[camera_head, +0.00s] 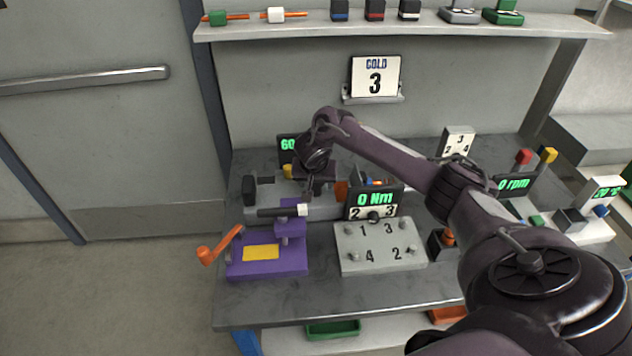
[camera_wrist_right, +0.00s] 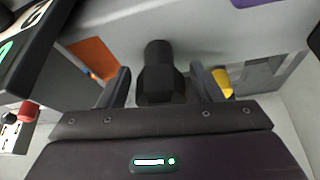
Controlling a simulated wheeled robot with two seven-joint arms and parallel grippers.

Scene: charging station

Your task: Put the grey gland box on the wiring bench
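A grey piece with round openings (camera_head: 460,14) stands on the upper shelf, beside a similar green one; it looks like the grey gland box, but its details are too small to be sure. The grey bench (camera_head: 310,301) fills the middle of the head view; I see no label naming it the wiring bench. My right gripper (camera_head: 315,190) is over the grey machine at the back left of the bench. In the right wrist view its fingers (camera_wrist_right: 160,90) stand apart on either side of a black knob-like part (camera_wrist_right: 157,72), with gaps showing. My left gripper is out of view.
On the bench are a purple fixture (camera_head: 268,264) with an orange crank, a grey numbered block (camera_head: 380,247) with a "0 Nm" display, and a "0 rpm" display (camera_head: 513,184). The shelf (camera_head: 400,29) holds several small parts. The bench's front strip is clear.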

